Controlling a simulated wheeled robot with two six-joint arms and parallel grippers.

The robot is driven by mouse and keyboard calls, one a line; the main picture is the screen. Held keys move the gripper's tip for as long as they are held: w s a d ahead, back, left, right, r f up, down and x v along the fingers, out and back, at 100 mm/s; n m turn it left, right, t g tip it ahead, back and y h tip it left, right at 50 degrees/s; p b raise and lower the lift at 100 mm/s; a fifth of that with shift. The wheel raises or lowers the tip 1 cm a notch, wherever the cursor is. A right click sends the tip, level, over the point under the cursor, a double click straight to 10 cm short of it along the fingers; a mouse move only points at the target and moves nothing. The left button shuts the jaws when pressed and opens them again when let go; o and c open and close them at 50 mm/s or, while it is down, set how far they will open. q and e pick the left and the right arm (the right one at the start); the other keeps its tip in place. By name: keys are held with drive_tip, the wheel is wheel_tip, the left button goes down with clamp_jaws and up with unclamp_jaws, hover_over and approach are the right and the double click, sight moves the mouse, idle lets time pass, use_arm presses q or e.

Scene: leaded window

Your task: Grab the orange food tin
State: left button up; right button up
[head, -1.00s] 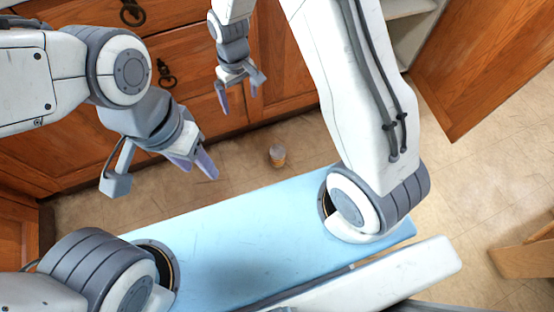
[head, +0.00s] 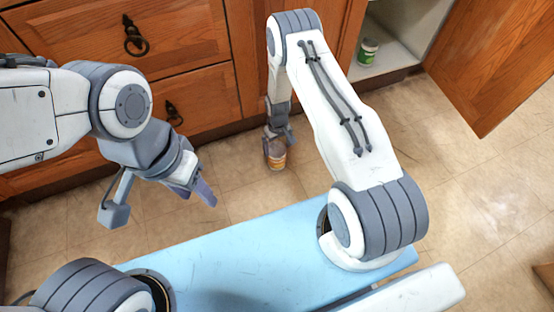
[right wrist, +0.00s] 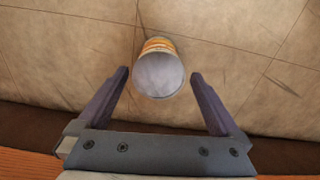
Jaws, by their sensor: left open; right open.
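The orange food tin (head: 277,160) stands on the floor in front of the wooden drawers, with a grey lid and an orange band. In the right wrist view the tin (right wrist: 159,72) is seen from above, between and slightly beyond the fingertips. My right gripper (head: 277,139) reaches down over the tin and is open, with a finger on each side; the wrist view (right wrist: 156,78) shows gaps on both sides. My left gripper (head: 200,190) is open and empty, to the left of the tin above the floor.
Wooden drawers (head: 180,38) with dark ring handles stand behind the tin. An open cabinet at the upper right holds a green tin (head: 368,51). Its wooden door (head: 492,60) stands open. The tiled floor (head: 450,160) is clear on the right.

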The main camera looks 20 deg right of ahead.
wheel_tip(320, 180, down, 2)
drive_tip(key=f+b, duration=0.4)
drive_tip(key=f, duration=0.1)
drive_tip(key=shift+w+b, duration=0.4)
use_arm(q)
wheel_tip(320, 180, down, 5)
drive_tip(key=shift+f, duration=0.2)
use_arm(e)
drive_tip(key=shift+r, duration=0.1)
drive_tip(key=c, duration=1.3)
clamp_jaws()
use_arm(q)
drive_tip(key=shift+r, duration=0.1)
use_arm(e)
drive_tip(key=shift+r, duration=0.15)
